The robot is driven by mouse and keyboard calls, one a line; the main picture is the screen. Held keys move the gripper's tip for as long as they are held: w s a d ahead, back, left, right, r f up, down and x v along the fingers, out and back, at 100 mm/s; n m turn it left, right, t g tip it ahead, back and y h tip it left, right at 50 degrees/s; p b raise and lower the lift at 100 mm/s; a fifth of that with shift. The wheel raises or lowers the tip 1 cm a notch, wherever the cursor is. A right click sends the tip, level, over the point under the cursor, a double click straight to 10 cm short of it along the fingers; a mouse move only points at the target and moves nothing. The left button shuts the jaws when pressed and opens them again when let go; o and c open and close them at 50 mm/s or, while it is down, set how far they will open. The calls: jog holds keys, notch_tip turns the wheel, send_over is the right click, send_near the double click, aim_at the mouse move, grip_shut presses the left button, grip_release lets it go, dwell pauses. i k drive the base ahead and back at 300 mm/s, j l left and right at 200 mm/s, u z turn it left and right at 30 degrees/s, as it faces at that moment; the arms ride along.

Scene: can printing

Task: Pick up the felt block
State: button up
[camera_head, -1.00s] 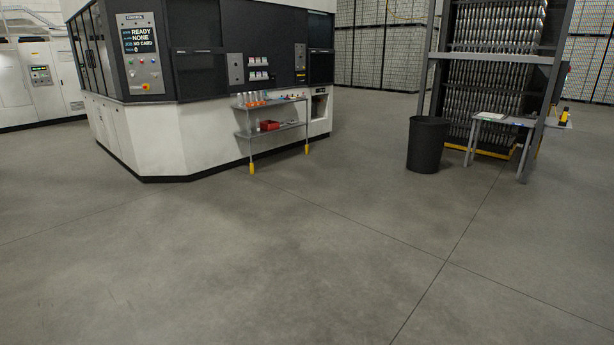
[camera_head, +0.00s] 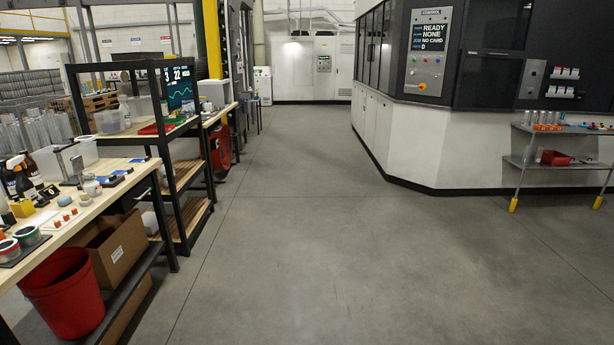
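No item in view can be told for sure as the felt block. More small coloured items stand on the metal shelf cart (camera_head: 522,161) at the right, too small to tell apart. My gripper is not in view.
A red bin (camera_head: 66,290) and a cardboard box (camera_head: 113,246) sit under the left workbench. A dark shelf rack (camera_head: 172,190) stands beyond it. The white and black machine (camera_head: 436,145) is at the right. The grey floor (camera_head: 290,250) between is clear.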

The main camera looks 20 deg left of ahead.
aim_at(86, 201)
jog(key=i+j+u, duration=0.15)
jog(key=i+u, duration=0.2)
jog(key=i, duration=0.55)
jog(key=i+l+u, duration=0.1)
jog(key=i+u, duration=0.3)
jog(key=i, duration=0.5)
jog(key=i+j+u, duration=0.15)
jog(key=i+u, duration=0.25)
jog(key=i, duration=0.4)
jog(key=i+l+u, duration=0.1)
jog(key=i+u, duration=0.3)
jog(key=i, duration=0.4)
